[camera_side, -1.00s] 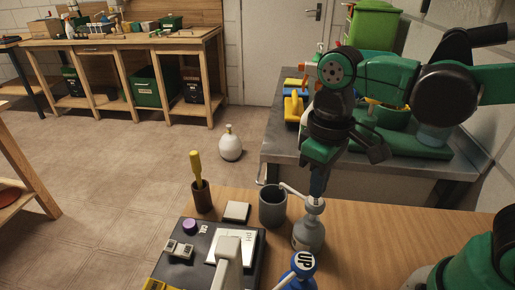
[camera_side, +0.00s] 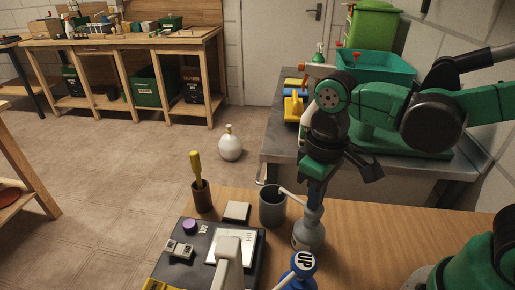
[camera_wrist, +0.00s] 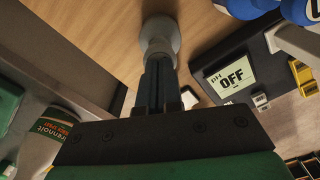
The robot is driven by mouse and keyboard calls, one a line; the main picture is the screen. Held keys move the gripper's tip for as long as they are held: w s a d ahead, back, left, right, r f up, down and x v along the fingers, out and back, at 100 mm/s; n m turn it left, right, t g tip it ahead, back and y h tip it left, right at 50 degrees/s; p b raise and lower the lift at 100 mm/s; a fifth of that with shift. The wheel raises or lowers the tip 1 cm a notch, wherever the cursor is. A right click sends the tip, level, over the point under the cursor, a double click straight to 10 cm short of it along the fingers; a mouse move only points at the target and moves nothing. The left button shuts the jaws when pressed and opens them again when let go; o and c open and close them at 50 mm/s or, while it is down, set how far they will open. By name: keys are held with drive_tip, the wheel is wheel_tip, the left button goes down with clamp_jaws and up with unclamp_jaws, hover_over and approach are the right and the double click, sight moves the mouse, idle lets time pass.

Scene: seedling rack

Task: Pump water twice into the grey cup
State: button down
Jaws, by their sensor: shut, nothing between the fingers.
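The grey cup (camera_side: 272,206) stands upright on the wooden table, left of the pump bottle. The grey pump bottle (camera_side: 308,234) stands beside it, its spout reaching left to over the cup's rim. My gripper (camera_side: 316,198) is shut and points down, its fingertips on the pump head, which sits low against the bottle. In the wrist view my gripper (camera_wrist: 157,68) is shut with its tips at the pale pump head, and the bottle (camera_wrist: 160,33) lies beyond it. The inside of the cup is too dark to tell the water level.
A dark pH meter box (camera_side: 250,262) and a blue-topped bottle marked UP (camera_side: 299,270) stand at the front. A brown holder (camera_side: 203,198) with a yellow-handled tool and a small white block (camera_side: 236,212) stand left of the cup.

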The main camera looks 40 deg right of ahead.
drive_tip(key=shift+r, duration=1.7)
wheel_tip(320, 180, up, 6)
drive_tip(key=w+d+f+m+t, duration=0.3)
drive_tip(key=d+f+t, duration=0.3)
drive_tip(key=t, duration=0.1)
drive_tip(key=shift+d, duration=0.25)
